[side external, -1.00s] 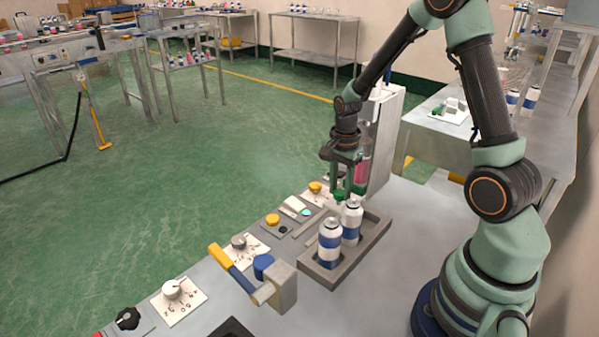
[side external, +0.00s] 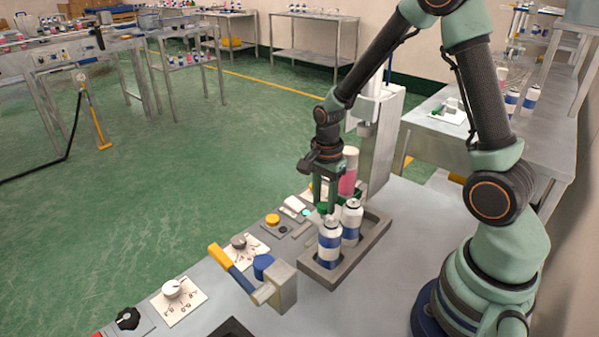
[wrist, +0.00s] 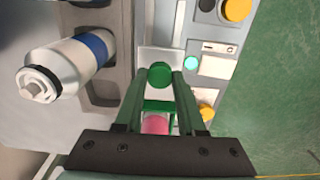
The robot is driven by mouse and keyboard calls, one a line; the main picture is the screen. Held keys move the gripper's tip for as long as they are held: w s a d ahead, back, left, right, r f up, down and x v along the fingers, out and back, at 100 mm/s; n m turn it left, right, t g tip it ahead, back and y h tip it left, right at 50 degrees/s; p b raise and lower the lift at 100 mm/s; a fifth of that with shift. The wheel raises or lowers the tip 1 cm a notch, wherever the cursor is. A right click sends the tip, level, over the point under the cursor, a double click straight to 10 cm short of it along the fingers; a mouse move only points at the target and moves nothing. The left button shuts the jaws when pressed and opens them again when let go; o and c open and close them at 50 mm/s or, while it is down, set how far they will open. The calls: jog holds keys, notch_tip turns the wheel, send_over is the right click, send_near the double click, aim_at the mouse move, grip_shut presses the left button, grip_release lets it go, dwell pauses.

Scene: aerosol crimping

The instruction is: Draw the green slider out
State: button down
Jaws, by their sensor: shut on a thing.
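The green slider shows in the wrist view as a round green knob (wrist: 160,75) with a green block (wrist: 157,106) behind it. My gripper (wrist: 162,78) is shut on the knob, with a finger on each side. A pink can (wrist: 155,125) stands at the green block, partly hidden by my gripper. In the side view, my gripper (side external: 328,207) points down behind the white-and-blue cans, and the pink can (side external: 348,178) stands in front of the grey press housing (side external: 383,140). The knob is mostly hidden there.
A grey tray (side external: 374,243) holds two white-and-blue cans (side external: 330,243), close beside my gripper. A lever with a yellow handle (side external: 230,268) and blue clamp is nearer the camera. Yellow buttons (side external: 272,220) and dials line the bench's left edge.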

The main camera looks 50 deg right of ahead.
jog(key=shift+a+r, duration=0.1)
jog(key=shift+a, duration=2.9)
jog(key=c, duration=0.5)
grip_release()
notch_tip(320, 180, up, 12)
